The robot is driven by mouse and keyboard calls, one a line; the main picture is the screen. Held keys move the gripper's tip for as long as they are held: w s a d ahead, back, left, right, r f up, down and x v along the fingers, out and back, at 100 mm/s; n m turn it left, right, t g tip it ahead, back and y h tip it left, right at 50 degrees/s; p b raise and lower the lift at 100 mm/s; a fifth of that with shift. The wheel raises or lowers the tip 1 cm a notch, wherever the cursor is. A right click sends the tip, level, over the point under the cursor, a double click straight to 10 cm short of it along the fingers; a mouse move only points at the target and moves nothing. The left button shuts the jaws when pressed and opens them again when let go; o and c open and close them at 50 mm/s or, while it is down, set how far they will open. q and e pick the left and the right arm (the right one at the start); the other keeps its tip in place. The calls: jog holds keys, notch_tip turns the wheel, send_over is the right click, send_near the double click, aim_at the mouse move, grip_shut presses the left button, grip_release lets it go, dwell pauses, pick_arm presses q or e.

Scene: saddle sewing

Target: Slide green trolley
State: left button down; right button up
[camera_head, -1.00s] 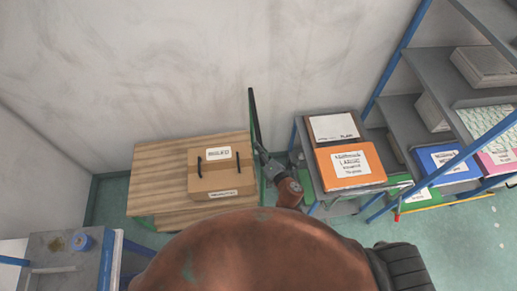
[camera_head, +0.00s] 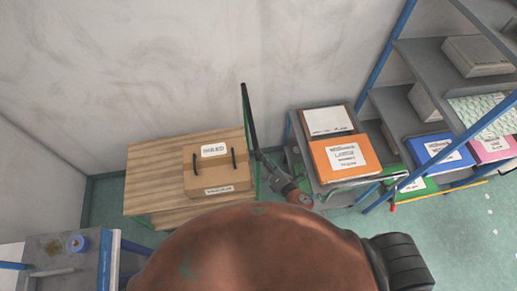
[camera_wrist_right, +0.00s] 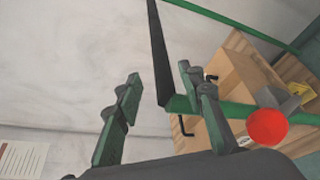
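The green trolley has a wooden deck (camera_head: 150,178), a green end frame and an upright black handle bar (camera_head: 249,118) at its right end. A cardboard box (camera_head: 218,178) with dark handles sits on the deck. My right gripper (camera_head: 262,164) is beside the trolley's right end, partly hidden. In the right wrist view my right gripper (camera_wrist_right: 163,95) is open. The black bar (camera_wrist_right: 160,55) shows between its fingers and the green frame (camera_wrist_right: 235,110) passes behind the right finger. I cannot tell whether they touch. My left gripper is not in view.
A grey cart (camera_head: 337,186) with an orange box (camera_head: 341,158) stands close on the right, beside a blue-framed shelf (camera_head: 434,174). A grey bench (camera_head: 62,248) is at lower left. A wall is behind the trolley. Open green floor (camera_head: 460,220) shows at lower right.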

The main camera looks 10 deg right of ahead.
jog(key=shift+v, duration=1.55)
